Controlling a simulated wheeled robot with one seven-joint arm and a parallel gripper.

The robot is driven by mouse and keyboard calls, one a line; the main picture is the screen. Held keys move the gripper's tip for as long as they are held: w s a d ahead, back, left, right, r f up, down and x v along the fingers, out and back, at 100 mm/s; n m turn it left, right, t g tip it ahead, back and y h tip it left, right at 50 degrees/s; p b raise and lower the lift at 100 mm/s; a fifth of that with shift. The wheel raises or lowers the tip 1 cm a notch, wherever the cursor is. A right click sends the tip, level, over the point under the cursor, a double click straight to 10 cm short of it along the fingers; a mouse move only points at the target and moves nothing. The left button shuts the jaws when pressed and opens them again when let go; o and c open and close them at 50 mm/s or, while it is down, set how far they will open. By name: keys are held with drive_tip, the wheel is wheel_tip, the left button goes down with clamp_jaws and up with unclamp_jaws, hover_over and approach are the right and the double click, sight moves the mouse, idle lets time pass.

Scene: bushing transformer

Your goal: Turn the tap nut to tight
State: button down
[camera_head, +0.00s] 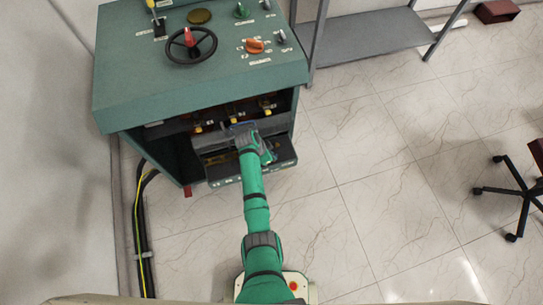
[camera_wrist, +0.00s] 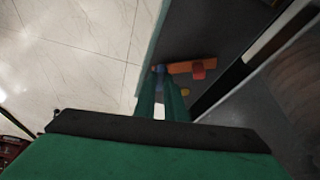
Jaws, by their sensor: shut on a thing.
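In the wrist view, my gripper (camera_wrist: 162,92) has its two green fingers close together. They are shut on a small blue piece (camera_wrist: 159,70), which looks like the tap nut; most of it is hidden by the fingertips. It sits at the left end of an orange bar (camera_wrist: 180,67) that carries a red block (camera_wrist: 198,69). In the head view, my gripper (camera_head: 244,131) reaches into the open lower front of the green cabinet (camera_head: 200,93). The nut's setting cannot be read.
The cabinet top carries a black handwheel (camera_head: 192,45) and an orange knob (camera_head: 255,46). An open tray (camera_head: 285,167) juts out beneath my gripper. Black cables (camera_head: 141,215) run down the left. Tiled floor to the right is free up to an office chair (camera_head: 519,195).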

drive_tip(key=shift+a+m, duration=0.1)
drive_tip(key=shift+m, duration=0.3)
drive_tip(key=c, duration=1.8)
unclamp_jaws()
drive_tip(key=v, duration=1)
drive_tip(key=shift+a+r, duration=0.15)
drive_tip(key=shift+r, duration=0.2)
